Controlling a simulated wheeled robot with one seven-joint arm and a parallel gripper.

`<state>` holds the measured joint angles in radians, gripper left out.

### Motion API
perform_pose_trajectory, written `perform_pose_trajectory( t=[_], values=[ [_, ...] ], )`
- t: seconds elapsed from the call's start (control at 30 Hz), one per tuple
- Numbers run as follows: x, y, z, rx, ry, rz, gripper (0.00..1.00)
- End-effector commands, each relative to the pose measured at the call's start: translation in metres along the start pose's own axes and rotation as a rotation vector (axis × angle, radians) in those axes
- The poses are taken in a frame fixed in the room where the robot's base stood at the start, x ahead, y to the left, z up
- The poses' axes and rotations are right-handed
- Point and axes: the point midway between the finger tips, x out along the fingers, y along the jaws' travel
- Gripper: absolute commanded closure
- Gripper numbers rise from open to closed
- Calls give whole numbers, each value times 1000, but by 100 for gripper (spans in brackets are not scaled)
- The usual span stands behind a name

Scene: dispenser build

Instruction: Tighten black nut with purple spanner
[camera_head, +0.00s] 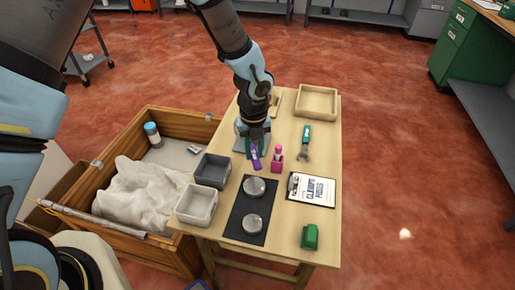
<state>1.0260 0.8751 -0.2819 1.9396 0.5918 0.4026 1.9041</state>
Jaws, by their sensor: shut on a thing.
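My gripper (256,141) is over the middle of the wooden table, pointing down. It is shut on the purple spanner (256,158), whose purple part shows just below the fingers. The spanner's jaw end cannot be made out. A grey and dark green piece (239,146) shows beside and behind the gripper, partly hidden by it. I cannot make out the black nut; it may be hidden by the gripper or too small to see.
A pink bottle-like object (277,158) stands close right of the spanner. A green-handled tool (305,141) lies farther right. Grey bin (212,171), white bin (196,205), black mat (238,225) with two silver discs, clipboard (311,189), green block (310,237) and wooden tray (316,115) surround it.

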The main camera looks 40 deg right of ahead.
Motion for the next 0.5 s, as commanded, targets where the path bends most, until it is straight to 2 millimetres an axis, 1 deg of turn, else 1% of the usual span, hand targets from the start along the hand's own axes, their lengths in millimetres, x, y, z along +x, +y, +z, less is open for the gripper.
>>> perform_pose_trajectory(
  t=[0.23,0.5],
  values=[
    [-1,9,0,74,0,1,100],
    [0,11,0,92,0,0,100]
  ],
)
